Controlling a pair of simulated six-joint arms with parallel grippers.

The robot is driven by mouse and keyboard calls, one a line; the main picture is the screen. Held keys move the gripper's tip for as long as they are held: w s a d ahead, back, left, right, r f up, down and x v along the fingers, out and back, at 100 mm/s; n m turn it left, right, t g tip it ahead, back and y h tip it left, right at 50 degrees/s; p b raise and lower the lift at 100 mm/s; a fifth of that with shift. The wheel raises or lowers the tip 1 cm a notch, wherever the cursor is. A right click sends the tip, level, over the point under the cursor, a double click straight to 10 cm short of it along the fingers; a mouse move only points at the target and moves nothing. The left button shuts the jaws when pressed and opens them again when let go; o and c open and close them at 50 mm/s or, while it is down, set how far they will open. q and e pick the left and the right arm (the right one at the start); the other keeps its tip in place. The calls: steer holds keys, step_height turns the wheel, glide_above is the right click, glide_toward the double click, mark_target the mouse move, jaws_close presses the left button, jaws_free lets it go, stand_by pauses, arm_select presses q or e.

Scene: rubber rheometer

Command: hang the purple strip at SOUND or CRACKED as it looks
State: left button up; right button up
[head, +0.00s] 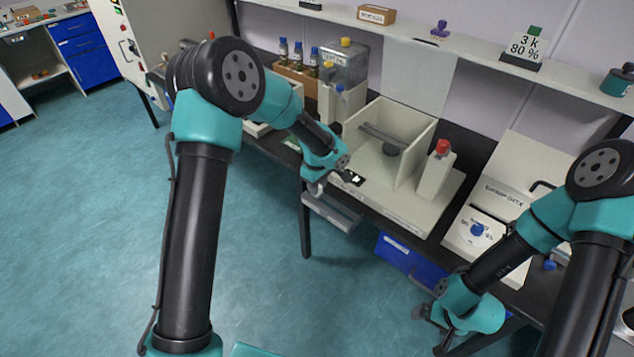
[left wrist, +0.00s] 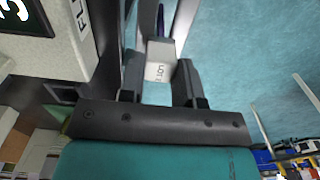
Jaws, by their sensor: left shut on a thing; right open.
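My left gripper (head: 318,188) is in front of the bench edge, beside the pale machine. In the left wrist view its two fingers (left wrist: 160,85) are shut on a white tag (left wrist: 158,62) with lettering that begins "LOT". A narrow dark purple strip (left wrist: 160,20) shows beyond the tag, mostly out of frame, so its surface cannot be judged. I cannot make out the strip in the head view. My right gripper (head: 434,326) is open and empty, low at the right, in front of the bench. No place marked SOUND or CRACKED is readable.
A grey metal tray (head: 332,212) lies close under my left gripper. The pale open-topped machine (head: 405,205) stands behind, with a red-capped bottle (head: 436,170) on it. A blue drawer (head: 408,258) hangs below the bench. A shelf holds a sign (head: 524,48). The floor left is clear.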

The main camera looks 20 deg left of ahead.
arm_select(q)
steer(key=shift+f, duration=0.2)
steer(key=o, duration=1)
steer(key=shift+r, duration=3.05)
